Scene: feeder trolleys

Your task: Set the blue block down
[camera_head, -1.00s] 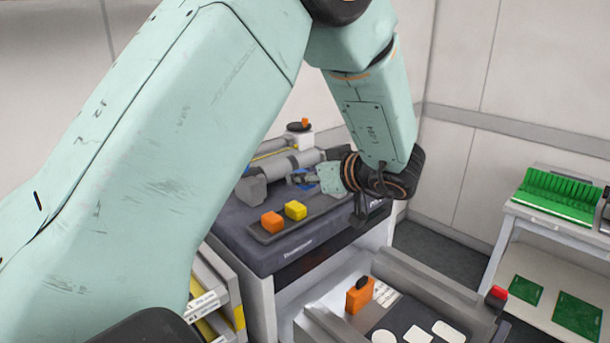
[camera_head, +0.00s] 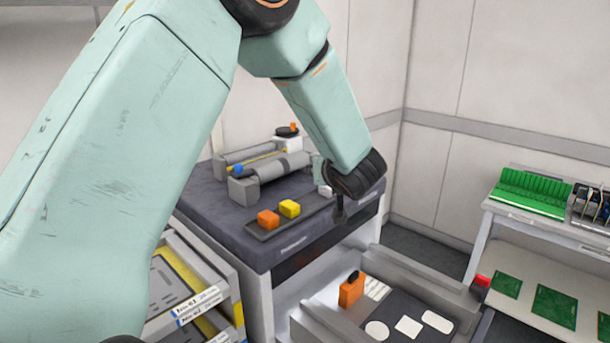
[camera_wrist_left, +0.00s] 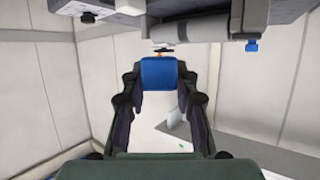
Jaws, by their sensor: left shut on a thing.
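The blue block (camera_wrist_left: 158,70) is in the left wrist view, between the fingertips of my left gripper (camera_wrist_left: 159,84). The gripper is shut on it, with a finger at each side. In the head view my left wrist hangs over the right end of the dark trolley top, and its own links hide the fingers and the block. A narrow grey tray (camera_head: 322,205) on that top holds an orange block (camera_head: 268,219) and a yellow block (camera_head: 289,208) at its left end. My right gripper is not in view.
Grey cylinders (camera_head: 275,169) and a small blue knob (camera_head: 238,170) lie behind the tray. An open drawer with white shapes (camera_head: 408,326) and an orange, black-handled thing (camera_head: 351,290) is in front. A shelf with green boards (camera_head: 532,193) stands right.

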